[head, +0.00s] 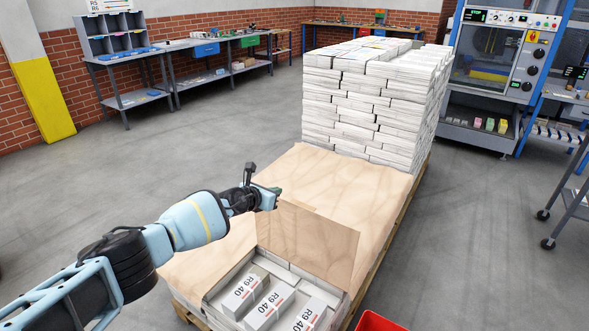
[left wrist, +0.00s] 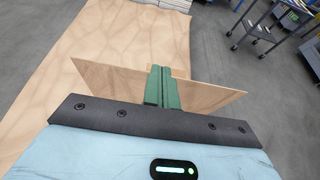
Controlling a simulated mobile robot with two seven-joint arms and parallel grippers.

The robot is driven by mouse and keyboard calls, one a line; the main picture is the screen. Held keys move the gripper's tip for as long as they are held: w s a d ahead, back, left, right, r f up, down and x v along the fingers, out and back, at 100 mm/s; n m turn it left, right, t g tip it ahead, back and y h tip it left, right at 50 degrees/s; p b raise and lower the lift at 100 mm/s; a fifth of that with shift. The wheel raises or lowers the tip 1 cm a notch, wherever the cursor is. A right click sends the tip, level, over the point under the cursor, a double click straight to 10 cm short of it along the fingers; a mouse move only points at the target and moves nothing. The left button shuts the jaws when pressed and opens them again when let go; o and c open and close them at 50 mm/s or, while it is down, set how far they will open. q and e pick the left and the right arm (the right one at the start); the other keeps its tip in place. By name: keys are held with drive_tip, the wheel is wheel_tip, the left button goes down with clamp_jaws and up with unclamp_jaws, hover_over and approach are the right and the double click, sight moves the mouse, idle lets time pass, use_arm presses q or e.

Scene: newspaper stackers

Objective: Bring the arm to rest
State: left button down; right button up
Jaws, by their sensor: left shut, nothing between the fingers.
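My left arm reaches in from the left in the head view. Its gripper (head: 268,197) is over the brown sheet (head: 335,180) on the pallet, close to the top of an upright brown panel (head: 315,238). In the left wrist view its green fingers (left wrist: 162,88) are together, with nothing seen between them. The panel (left wrist: 110,82) passes behind the fingers there; I cannot tell whether they touch it. My right gripper is in neither view.
White bundles marked R9 40 (head: 268,308) lie in front of the panel. A tall stack of white bundles (head: 365,110) stands at the pallet's far end. A red container (head: 378,322) is at the bottom edge. Grey floor (head: 180,150) is clear to the left.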

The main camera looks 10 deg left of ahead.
use_arm(q)
drive_tip(key=s+d+f+n+h, duration=0.3)
drive_tip(key=s+d+f+n, duration=0.3)
drive_tip(key=s+d+f, duration=0.35)
drive_tip(key=s+d+f+n+y, duration=0.1)
drive_tip(key=s+d+f+n, duration=0.25)
drive_tip(key=s+n, duration=0.45)
drive_tip(key=s+d+f+n, duration=0.2)
drive_tip(key=s+f+n, duration=0.35)
drive_tip(key=s, duration=0.45)
drive_tip(key=s+a+f+n+g+y, duration=0.1)
drive_tip(key=s+a+n, duration=0.3)
drive_tip(key=s+n, duration=0.2)
drive_tip(key=s+a+n+g+y, duration=0.1)
drive_tip(key=s+a+n, duration=0.3)
drive_tip(key=s, duration=0.7)
drive_tip(key=s+a+f+n+g+y, duration=0.1)
drive_tip(key=s+a+n, duration=0.3)
drive_tip(key=s+n, duration=0.4)
drive_tip(key=shift+s+f+y, duration=0.15)
drive_tip(key=shift+f+y, duration=0.2)
drive_tip(key=shift+y, duration=0.55)
drive_tip(key=shift+d, duration=0.1)
